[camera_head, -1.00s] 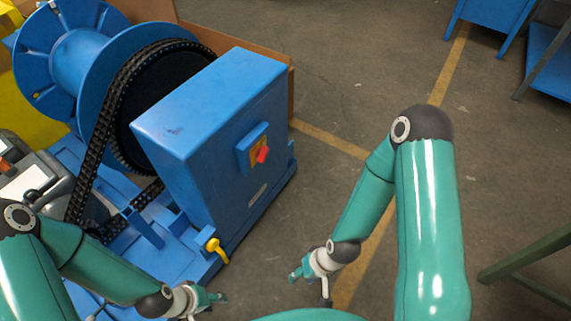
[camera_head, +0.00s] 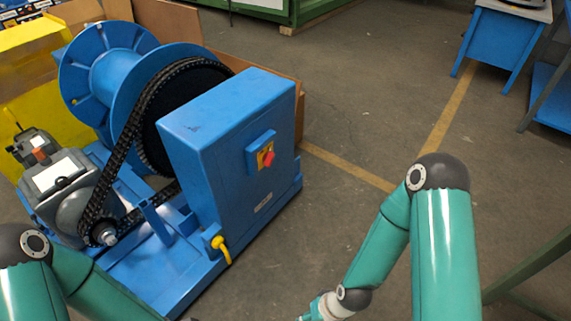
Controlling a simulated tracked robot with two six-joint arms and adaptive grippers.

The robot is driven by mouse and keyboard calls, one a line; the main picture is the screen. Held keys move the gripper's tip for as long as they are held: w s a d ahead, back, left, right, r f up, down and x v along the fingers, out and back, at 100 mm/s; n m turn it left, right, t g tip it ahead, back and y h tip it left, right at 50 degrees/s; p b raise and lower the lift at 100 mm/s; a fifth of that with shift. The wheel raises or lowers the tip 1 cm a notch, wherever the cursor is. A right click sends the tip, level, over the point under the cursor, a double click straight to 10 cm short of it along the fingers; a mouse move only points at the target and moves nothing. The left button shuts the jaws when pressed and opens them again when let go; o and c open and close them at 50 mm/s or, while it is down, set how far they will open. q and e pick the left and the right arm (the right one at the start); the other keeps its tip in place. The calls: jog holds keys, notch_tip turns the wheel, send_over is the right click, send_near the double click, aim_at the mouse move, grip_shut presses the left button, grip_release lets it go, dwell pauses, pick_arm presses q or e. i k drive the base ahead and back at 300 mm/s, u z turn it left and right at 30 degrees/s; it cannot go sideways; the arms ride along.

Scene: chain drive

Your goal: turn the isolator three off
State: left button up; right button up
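A blue cabinet (camera_head: 231,151) stands at the centre left. On its right-hand face is a small blue box with a yellow plate and a red rotary isolator handle (camera_head: 268,159); I cannot read a number on it. A yellow handle (camera_head: 221,248) hangs low at the cabinet's front corner. My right arm comes in from the lower right, apart from the cabinet, and its wrist shows at the bottom edge; the gripper's fingers are out of the picture. My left arm is at the lower left, and its gripper is below the bottom edge.
A black chain (camera_head: 126,139) runs around a large sprocket beside a blue drum (camera_head: 112,76), down to a grey motor (camera_head: 56,178). Open concrete floor lies right of the cabinet. A blue table (camera_head: 497,41) stands at the far right, and a green bar at the lower right.

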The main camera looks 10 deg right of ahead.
aim_at(268, 158)
jog(key=u, duration=0.15)
jog(key=i, duration=0.9)
jog(key=z, duration=0.1)
